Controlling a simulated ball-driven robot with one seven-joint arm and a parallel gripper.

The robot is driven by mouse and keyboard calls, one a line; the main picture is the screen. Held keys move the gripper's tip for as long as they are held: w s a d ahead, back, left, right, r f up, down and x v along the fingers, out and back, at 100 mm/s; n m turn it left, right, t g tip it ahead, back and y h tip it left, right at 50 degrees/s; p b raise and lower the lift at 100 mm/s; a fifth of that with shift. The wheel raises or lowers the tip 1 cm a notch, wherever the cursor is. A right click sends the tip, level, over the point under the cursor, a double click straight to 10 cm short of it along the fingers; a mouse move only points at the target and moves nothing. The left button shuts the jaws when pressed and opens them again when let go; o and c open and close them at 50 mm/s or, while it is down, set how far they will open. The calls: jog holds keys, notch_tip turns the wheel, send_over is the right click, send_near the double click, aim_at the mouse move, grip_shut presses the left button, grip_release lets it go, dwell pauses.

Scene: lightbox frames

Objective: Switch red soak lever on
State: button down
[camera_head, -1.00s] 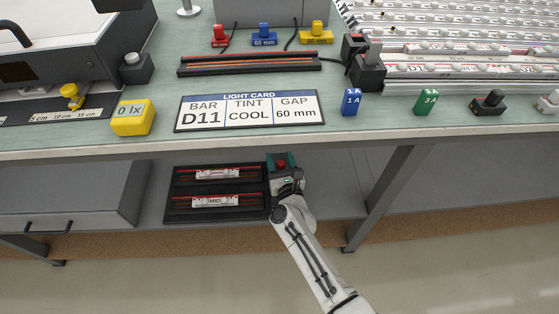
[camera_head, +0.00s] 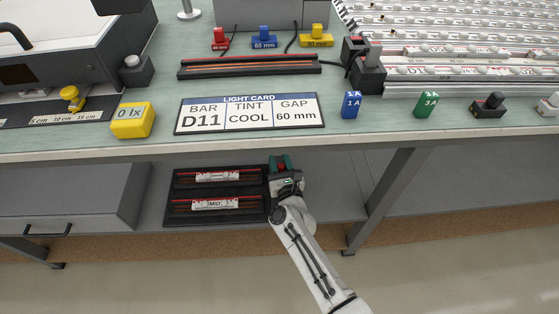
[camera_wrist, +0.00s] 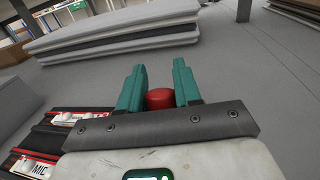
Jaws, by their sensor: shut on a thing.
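The red soak lever shows in the wrist view as a rounded red knob (camera_wrist: 160,98) between my green fingers. The rest of the lever is hidden behind my gripper. My gripper (camera_wrist: 160,76) is shut on the red knob, with one finger on each side. In the head view my gripper (camera_head: 281,161) is at the lower shelf, just right of the dark tray. There the knob is mostly hidden between the fingers. I cannot tell the lever's on or off position.
The tabletop edge hangs above the shelf, and a table leg (camera_head: 385,200) stands right of my arm. In the wrist view stacked grey panels (camera_wrist: 115,33) lie beyond, with bare shelf around.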

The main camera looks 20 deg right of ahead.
aim_at(280, 169)
jog(key=shift+f, duration=0.1)
jog(key=shift+f+b, duration=0.1)
jog(key=shift+b, duration=0.5)
jog(key=shift+s+t+b, duration=0.25)
jog(key=shift+t+b, duration=0.15)
jog(key=shift+b, duration=0.85)
jog(key=t+b, duration=0.1)
jog(key=b, duration=0.2)
jog(key=s+t+b, duration=0.1)
jog(key=b, duration=0.2)
jog(key=r+b, duration=0.1)
jog(key=b, duration=0.3)
jog(key=shift+s+a+n+t, duration=0.3)
jog(key=shift+s+n+t, duration=0.1)
jog(key=shift+s+a+r+t+h+b, duration=0.1)
jog(key=shift+s+r+t+h+b, duration=0.25)
jog(key=shift+b, duration=0.8)
jog(key=c, duration=0.9)
grip_release()
jog(key=shift+o, duration=0.2)
